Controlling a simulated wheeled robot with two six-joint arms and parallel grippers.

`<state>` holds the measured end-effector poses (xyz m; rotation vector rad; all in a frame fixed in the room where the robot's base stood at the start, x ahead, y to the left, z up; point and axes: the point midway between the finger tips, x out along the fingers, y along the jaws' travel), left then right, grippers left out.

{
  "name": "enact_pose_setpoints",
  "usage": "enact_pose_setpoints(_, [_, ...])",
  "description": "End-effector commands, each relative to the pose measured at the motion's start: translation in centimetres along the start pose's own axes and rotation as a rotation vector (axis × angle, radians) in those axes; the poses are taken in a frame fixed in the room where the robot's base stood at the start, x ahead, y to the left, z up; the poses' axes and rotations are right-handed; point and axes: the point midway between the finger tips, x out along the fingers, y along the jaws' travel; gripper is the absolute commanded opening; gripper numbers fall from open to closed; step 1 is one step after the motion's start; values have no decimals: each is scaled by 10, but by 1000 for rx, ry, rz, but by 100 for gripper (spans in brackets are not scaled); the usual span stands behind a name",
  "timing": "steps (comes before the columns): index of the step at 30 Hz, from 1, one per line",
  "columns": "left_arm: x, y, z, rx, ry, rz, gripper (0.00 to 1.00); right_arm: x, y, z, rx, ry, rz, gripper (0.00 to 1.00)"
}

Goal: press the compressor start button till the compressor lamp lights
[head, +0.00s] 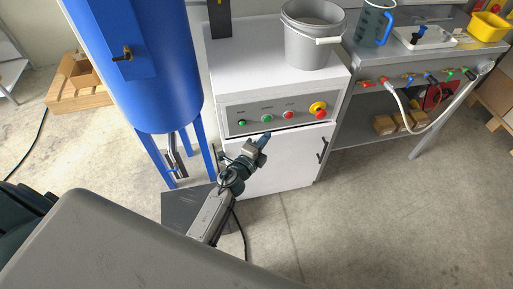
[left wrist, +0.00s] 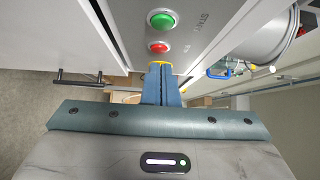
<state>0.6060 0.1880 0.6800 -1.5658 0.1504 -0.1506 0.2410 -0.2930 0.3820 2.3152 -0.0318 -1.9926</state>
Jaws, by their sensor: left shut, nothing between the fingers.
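The white cabinet carries a grey control panel (head: 278,116). On it, left to right, are a small dark-green round fitting (head: 242,122), a green button (head: 267,118), a red button (head: 289,115) and a red knob on yellow (head: 317,107). The left wrist view shows the green button (left wrist: 162,20), with START lettering beside it, and the red button (left wrist: 159,47). My left gripper (head: 265,136) is shut and empty, just below the green button in the head view; I see no contact. Its fingers (left wrist: 161,70) partly hide a yellow part. I cannot tell whether the small fitting is lit.
A blue tank (head: 140,70) on legs stands left of the cabinet. A grey bucket (head: 312,45) stands on the cabinet top. A door handle (head: 322,150) sticks out below the panel. A workbench with hoses (head: 440,115) is at right.

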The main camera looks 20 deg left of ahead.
Motion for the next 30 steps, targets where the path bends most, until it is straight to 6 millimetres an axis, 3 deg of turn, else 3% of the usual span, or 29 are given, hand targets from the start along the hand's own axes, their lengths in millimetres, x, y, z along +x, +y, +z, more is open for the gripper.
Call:
enact_pose_setpoints(3, [23,0,3,2,0,-1,0,-1,0,-2,0,2,0,0])
enact_pose_setpoints(9, [40,1,23,2,0,0,0,-6,0,-7,-1,4,0,0])
enact_pose_setpoints(24, [46,0,29,1,-1,1,0,-12,0,-9,-1,7,0,0])
enact_pose_setpoints(30, [59,-1,42,2,-3,0,0,-10,0,-6,-1,2,0,0])
